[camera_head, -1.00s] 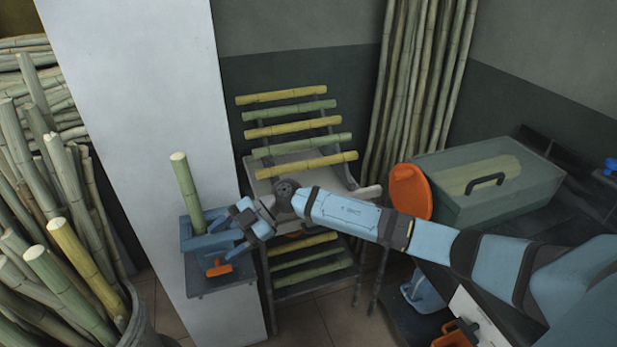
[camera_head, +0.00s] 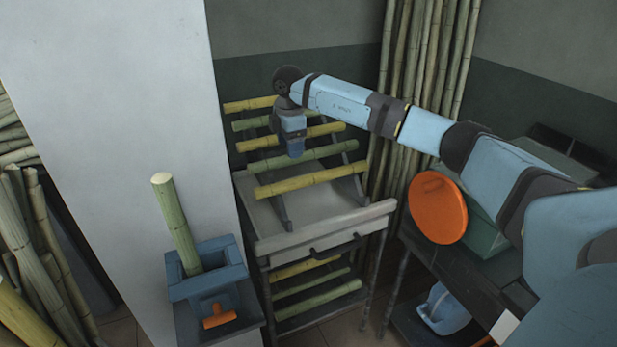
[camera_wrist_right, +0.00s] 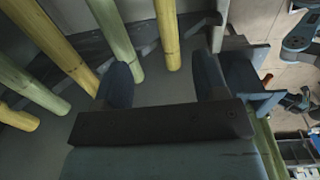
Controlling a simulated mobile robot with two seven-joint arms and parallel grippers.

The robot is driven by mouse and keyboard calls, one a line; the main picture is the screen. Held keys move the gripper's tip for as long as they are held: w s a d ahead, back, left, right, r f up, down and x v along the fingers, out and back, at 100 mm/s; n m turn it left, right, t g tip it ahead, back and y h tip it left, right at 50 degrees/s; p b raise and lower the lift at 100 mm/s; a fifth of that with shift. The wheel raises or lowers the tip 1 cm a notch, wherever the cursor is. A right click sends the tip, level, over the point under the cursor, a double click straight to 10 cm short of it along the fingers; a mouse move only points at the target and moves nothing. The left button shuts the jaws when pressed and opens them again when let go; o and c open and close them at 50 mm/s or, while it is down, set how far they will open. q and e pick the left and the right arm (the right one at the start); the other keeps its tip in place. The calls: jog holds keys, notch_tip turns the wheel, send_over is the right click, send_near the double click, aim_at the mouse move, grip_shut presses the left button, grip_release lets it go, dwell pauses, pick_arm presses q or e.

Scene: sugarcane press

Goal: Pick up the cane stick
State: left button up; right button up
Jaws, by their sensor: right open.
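Several cane sticks lie crosswise on a slanted rack, yellow and green in turn. In the head view they include an upper yellow stick (camera_head: 248,105), a middle green stick (camera_head: 318,158) and a lowest yellow stick (camera_head: 312,181). My right gripper (camera_head: 294,152) points down in front of the rack's middle and hides parts of the sticks. In the right wrist view my right gripper (camera_wrist_right: 160,66) is open and empty, with a green stick (camera_wrist_right: 113,30) and a yellow stick (camera_wrist_right: 168,35) beyond its fingers. My left gripper is not in view.
A green cane (camera_head: 176,222) stands tilted in a blue clamp (camera_head: 238,262) with an orange handle at the lower left. A drawer unit (camera_head: 330,232) is under the rack. An orange disc (camera_head: 438,207) is at the right. A white pillar (camera_head: 120,110) stands left of the rack.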

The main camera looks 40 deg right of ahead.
aim_at(290, 181)
notch_tip(290, 181, down, 7)
jog(key=shift+r, duration=0.15)
jog(key=shift+a+f+b, duration=0.15)
jog(key=shift+f+b, duration=0.15)
jog(key=shift+f, duration=1.05)
jog(key=shift+a+f+b, duration=0.1)
jog(key=shift+f+b, duration=0.2)
jog(key=shift+f, duration=1.05)
jog(key=shift+r, duration=0.1)
grip_shut()
